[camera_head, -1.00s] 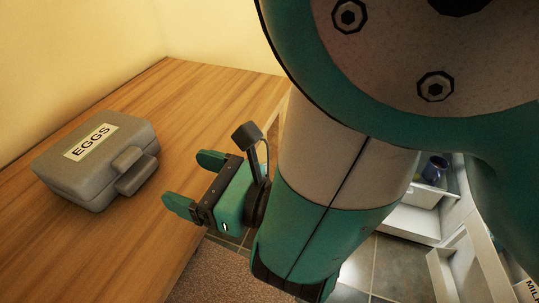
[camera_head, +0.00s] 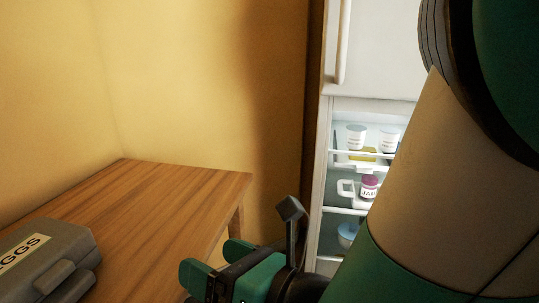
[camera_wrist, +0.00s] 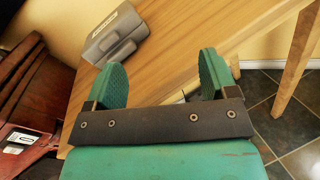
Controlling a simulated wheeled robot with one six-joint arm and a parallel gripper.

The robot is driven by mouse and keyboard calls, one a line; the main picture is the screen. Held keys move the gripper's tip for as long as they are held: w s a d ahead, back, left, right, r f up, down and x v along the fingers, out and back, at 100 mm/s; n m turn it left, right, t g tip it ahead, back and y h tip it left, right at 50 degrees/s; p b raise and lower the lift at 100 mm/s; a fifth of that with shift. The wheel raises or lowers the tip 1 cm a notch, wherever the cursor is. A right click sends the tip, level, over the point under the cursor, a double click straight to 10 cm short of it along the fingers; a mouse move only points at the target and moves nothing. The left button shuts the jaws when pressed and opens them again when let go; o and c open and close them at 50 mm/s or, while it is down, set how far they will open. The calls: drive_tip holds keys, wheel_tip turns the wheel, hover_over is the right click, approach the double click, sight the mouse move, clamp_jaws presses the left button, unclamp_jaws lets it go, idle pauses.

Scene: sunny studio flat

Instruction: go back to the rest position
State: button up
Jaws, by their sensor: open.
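My gripper (camera_head: 208,268) is at the bottom of the head view, near the right end of the wooden table. Its two green fingers are apart with nothing between them. In the wrist view my gripper (camera_wrist: 158,78) also shows open and empty, with the table beyond it. A grey egg box (camera_head: 48,262) marked "EGGS" is on the table at the lower left of the head view, partly cut off. It also shows in the wrist view (camera_wrist: 117,36), closed and apart from my fingers.
The wooden table (camera_head: 150,205) stands against yellow walls. A white fridge (camera_head: 375,60) at the right has its lower compartment open to view, with white tubs (camera_head: 356,138) and a jam jar (camera_head: 369,187). Dark red furniture (camera_wrist: 35,95) is at the left of the wrist view.

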drive_tip(key=w+d+m+t+h, duration=0.4)
drive_tip(key=w+d+m+h, duration=0.4)
drive_tip(key=m, duration=0.5)
drive_tip(key=s+d+f+m+g+h, duration=0.1)
drive_tip(key=s+d+m+g+h, duration=0.15)
drive_tip(key=d+m, duration=0.5)
drive_tip(key=s+d+f+m+g+h, duration=0.1)
drive_tip(key=d+m+g, duration=0.3)
drive_tip(key=m, duration=0.6)
drive_tip(key=s+d+r+m+g, duration=0.2)
drive_tip(key=s+m+g, duration=0.1)
drive_tip(key=s, duration=0.3)
drive_tip(key=s+d+r+m+g, duration=0.1)
drive_tip(key=s+r+m+g, duration=0.25)
drive_tip(key=s, duration=0.25)
wheel_tip(320, 180, up, 20)
drive_tip(key=p, duration=2)
drive_tip(key=shift+s+f+p, duration=0.15)
drive_tip(key=shift+s+p, duration=0.1)
drive_tip(key=shift+p, duration=0.05)
